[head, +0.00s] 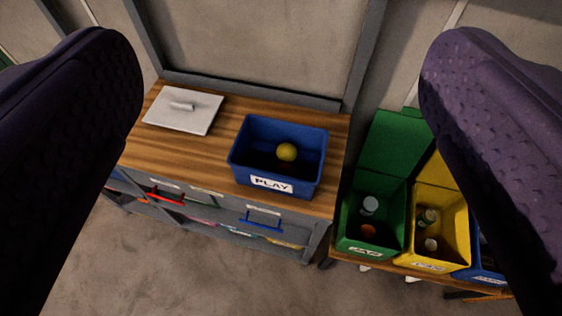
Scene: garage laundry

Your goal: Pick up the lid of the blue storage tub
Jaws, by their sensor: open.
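The blue storage tub (309,188) stands open on the wooden worktop, with a white "PLAY" label on its front and a yellow ball (287,152) inside. A pale grey-white lid (163,118) with a raised handle (181,105) on top lies flat on the worktop to the left of the tub, apart from it. My gripper (281,130) is open, its two dark purple fingers spread wide at the left and right of the view. Nothing is between the fingertips up close; the worktop lies farther off beyond them.
The worktop (180,152) has bare wood between lid and tub. A grey frame and wall stand behind it. Drawers with red and blue handles are below. At right, a green bin (371,243) and a yellow bin (440,257) hold items; a blue bin is partly hidden.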

